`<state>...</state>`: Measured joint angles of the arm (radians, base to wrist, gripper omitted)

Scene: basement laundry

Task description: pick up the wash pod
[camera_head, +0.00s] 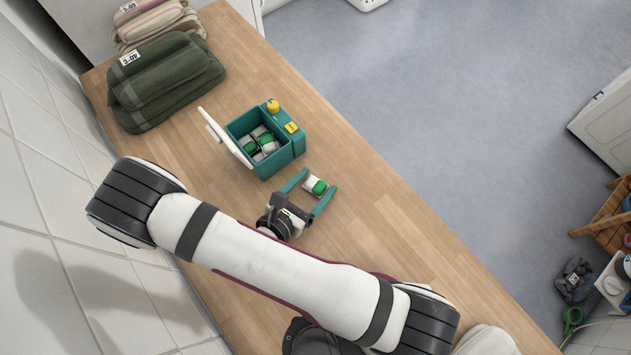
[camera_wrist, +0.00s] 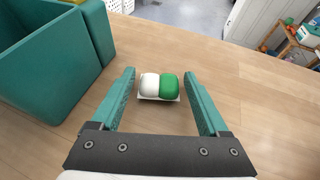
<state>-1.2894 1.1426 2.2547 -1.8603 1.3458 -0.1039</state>
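The wash pod (camera_head: 315,186) is a small white and green block on the wooden counter. In the wrist view the pod (camera_wrist: 158,86) lies just ahead, between the lines of the two fingers, white half left and green half right, on a thin pale base. My gripper (camera_head: 319,180) is open, its teal fingers spread on either side of the pod. In the wrist view my gripper (camera_wrist: 158,76) shows a gap between each finger and the pod, with neither finger seen touching it. A teal box (camera_head: 279,159) with its white lid open holds several similar pods.
The teal box (camera_wrist: 62,75) stands close beside my left finger in the wrist view. Folded green towels (camera_head: 165,82) and paler ones lie at the counter's far end. The counter (camera_head: 400,215) is bare right of the pod, up to its edge above the grey floor.

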